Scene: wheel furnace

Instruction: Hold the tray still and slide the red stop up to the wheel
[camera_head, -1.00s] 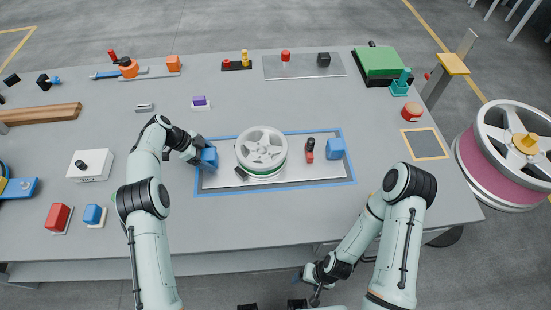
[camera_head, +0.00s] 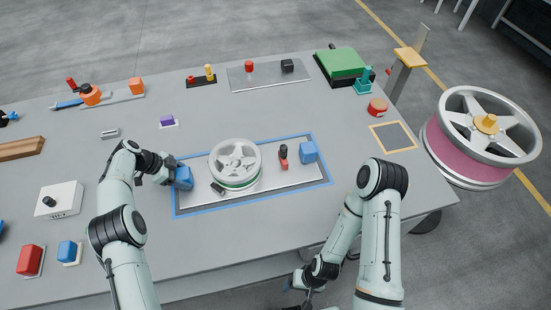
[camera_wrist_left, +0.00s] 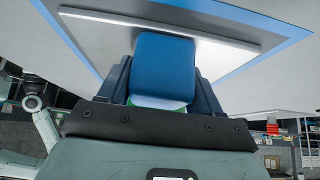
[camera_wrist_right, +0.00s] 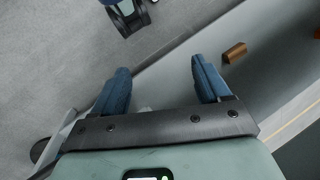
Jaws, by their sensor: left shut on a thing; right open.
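The light grey tray (camera_head: 275,181) lies inside a blue outline on the table, with a blue block handle at each end. My left gripper (camera_head: 179,176) is shut on the left blue handle (camera_wrist_left: 165,65). The silver wheel (camera_head: 235,160) with a green lower edge lies flat on the tray. The red stop (camera_head: 283,160), with a black knob, stands on the tray right of the wheel, with a gap between them. The right blue handle (camera_head: 309,152) is free. My right gripper (camera_wrist_right: 160,70) is open and empty, low by the table's front edge, away from the tray.
A large pink-and-silver wheel (camera_head: 480,140) stands off the table's right side. A yellow-outlined square (camera_head: 393,137) and a red button (camera_head: 377,107) lie at the right. A white box (camera_head: 59,199) and red block (camera_head: 30,260) are at the left. The table in front of the tray is clear.

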